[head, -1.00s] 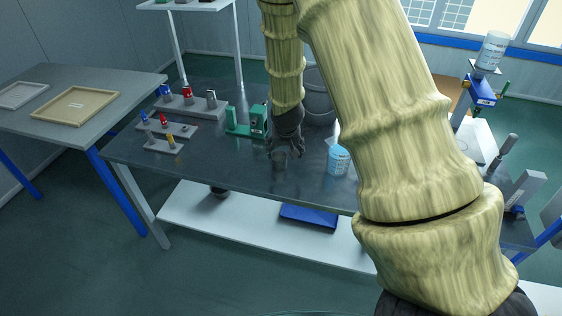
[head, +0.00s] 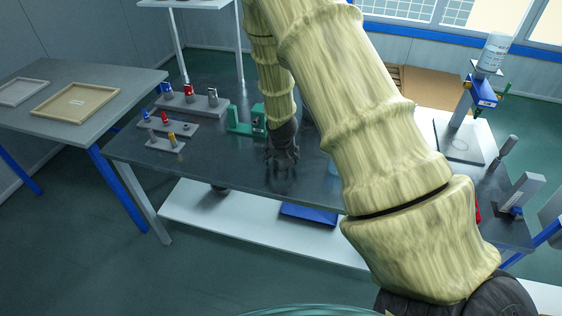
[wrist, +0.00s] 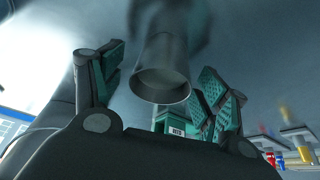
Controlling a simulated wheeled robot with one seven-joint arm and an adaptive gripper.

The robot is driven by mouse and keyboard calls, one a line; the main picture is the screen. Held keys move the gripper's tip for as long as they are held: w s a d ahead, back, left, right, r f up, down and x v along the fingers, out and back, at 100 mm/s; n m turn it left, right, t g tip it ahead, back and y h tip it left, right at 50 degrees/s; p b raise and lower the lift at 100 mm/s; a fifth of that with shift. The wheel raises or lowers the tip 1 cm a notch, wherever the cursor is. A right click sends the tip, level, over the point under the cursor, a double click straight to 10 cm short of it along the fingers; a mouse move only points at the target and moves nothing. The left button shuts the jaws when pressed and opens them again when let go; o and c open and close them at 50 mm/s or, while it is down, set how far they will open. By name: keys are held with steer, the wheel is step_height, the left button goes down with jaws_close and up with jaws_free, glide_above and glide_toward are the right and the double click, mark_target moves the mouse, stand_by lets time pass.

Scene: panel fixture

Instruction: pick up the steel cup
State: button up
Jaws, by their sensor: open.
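The steel cup (wrist: 160,84) shows in the wrist view as a grey metal cylinder. Its round open rim faces the camera. My gripper (wrist: 158,70) is open, with one green-padded finger on each side of the cup. Gaps show between the cup and both fingers. In the head view my gripper (head: 283,162) points down, low over the dark table. There the cup is hidden or cannot be told apart from the dark fingers.
A green fixture (head: 246,122) stands just behind my gripper on the table (head: 240,175). Racks with coloured pieces (head: 188,103) lie to the left. A light blue beaker (head: 333,168) at the right is mostly hidden by my arm.

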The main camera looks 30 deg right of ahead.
steer(key=shift+w+f, duration=0.1)
steer(key=shift+c, duration=1.2)
steer(key=c, duration=0.9)
steer(key=shift+c, duration=0.2)
steer(key=shift+r, duration=0.4)
